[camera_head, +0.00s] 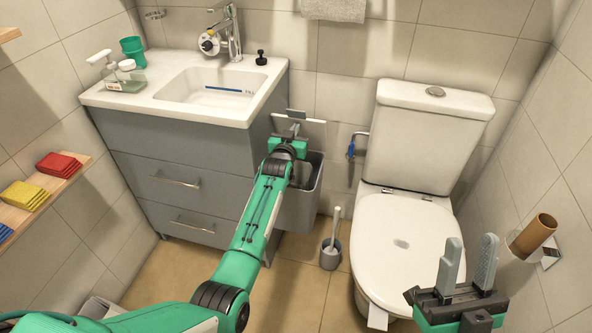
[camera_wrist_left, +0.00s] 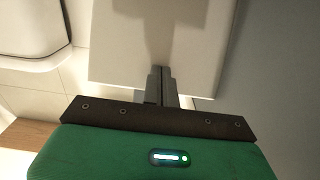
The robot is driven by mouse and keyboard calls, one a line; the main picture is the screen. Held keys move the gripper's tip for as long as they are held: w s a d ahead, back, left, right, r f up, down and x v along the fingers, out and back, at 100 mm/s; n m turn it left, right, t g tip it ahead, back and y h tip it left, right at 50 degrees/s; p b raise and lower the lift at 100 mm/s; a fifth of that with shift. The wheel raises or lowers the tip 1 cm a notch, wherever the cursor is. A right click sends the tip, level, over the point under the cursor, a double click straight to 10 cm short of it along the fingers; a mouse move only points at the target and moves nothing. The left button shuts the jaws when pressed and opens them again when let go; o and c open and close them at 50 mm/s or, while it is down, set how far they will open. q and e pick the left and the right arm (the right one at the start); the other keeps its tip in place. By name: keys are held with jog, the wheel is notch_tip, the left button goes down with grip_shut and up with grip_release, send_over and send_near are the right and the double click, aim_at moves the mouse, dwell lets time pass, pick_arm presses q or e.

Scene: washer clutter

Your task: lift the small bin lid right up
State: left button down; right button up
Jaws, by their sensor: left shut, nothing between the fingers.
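In the left wrist view the lid (camera_wrist_left: 120,45) is a broad pale panel in front of the fingers. My left gripper (camera_head: 293,130) is shut and empty, its fingertips (camera_wrist_left: 163,75) close against the lid; whether they touch it is unclear. My left arm and hand hide part of the bin's opening. My right gripper (camera_head: 470,262) is open and empty in front of the toilet.
The vanity (camera_head: 175,150) with its sink is close on the left of the bin. The toilet (camera_head: 405,240) is on the right. A toilet brush in its holder (camera_head: 331,252) stands in front of the bin. A paper-roll holder (camera_head: 533,237) is near my right gripper.

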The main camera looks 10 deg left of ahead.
pick_arm(q)
jog(key=shift+w, duration=0.1)
jog(key=w+b, duration=0.2)
jog(key=w, duration=0.1)
jog(key=shift+f+b, duration=0.1)
jog(key=shift+b, duration=0.25)
jog(key=shift+w, duration=0.15)
